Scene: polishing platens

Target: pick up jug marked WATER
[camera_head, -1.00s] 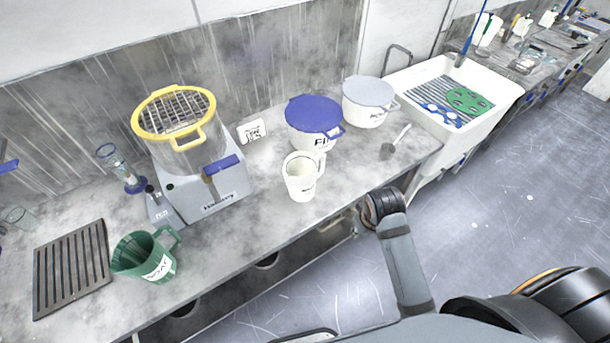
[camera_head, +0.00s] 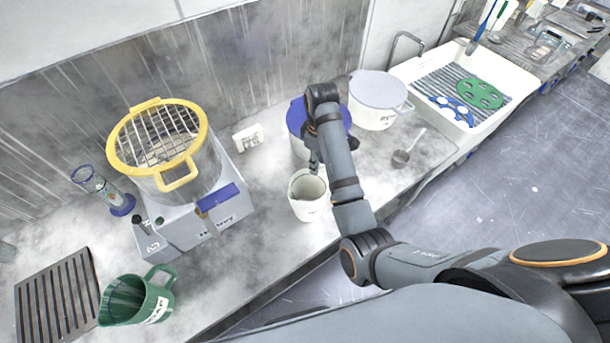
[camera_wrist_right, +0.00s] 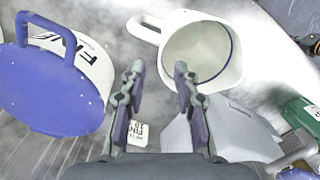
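A white jug (camera_head: 309,197) stands upright on the grey counter, its open mouth facing up; no WATER marking is readable on it from here. In the right wrist view the jug (camera_wrist_right: 233,60) lies ahead, with its handle (camera_wrist_right: 146,30) pointing left. My right gripper (camera_head: 316,165) is above and behind the jug in the head view. In the wrist view my right gripper (camera_wrist_right: 160,70) has its fingers spread with nothing between them, and the handle is beyond the tips. My left gripper is out of view.
A blue-lidded tub (camera_head: 298,118) is close beside my right gripper; a white tub (camera_head: 376,103) and a sink (camera_head: 408,72) stand farther right. A machine (camera_head: 200,225) with a yellow-rimmed basket and a green jug (camera_head: 125,303) are at left. A small ladle (camera_head: 402,156) lies right.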

